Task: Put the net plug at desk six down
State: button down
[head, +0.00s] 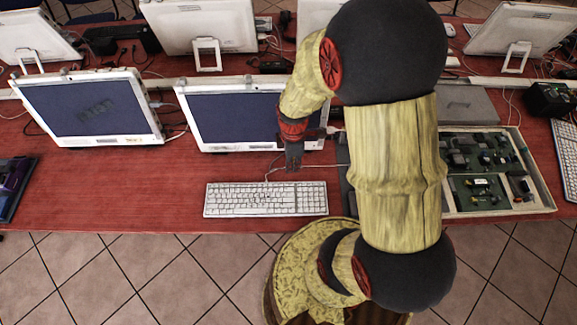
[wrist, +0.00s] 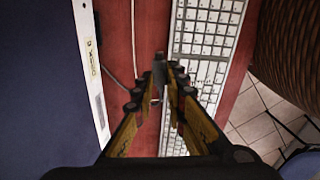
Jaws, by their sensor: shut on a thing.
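My gripper (head: 293,162) hangs above the red desk, just behind the white keyboard (head: 265,199) and in front of a white-framed monitor (head: 240,115). In the wrist view my gripper (wrist: 161,88) points at the strip of desk between monitor and keyboard. Its fingers are closed on a small grey piece, seemingly the net plug (wrist: 160,66), mostly hidden between the fingertips. A thin pale cable (head: 318,166) runs near the fingertips in the head view. I cannot tell whether the plug touches the desk.
A tray of circuit boards (head: 535,170) lies to the right, partly behind my arm. A second monitor (head: 88,110) stands to the left. Bare red desk (head: 130,190) lies left of the keyboard. More monitors and loose cables are on the row behind.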

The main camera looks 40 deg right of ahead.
jog(key=w+f, duration=0.1)
jog(key=w+d+f+b, duration=0.1)
jog(key=f, duration=0.1)
jog(key=w+f, duration=0.2)
jog(key=shift+d+f+b, duration=0.15)
jog(key=shift+f+b, duration=0.1)
jog(key=shift+b, duration=0.05)
notch_tip(320, 180, down, 3)
jog(key=shift+w+b, duration=0.15)
jog(key=shift+b, duration=0.35)
jog(key=shift+r, duration=0.1)
jog(key=c, duration=1.8)
grip_release()
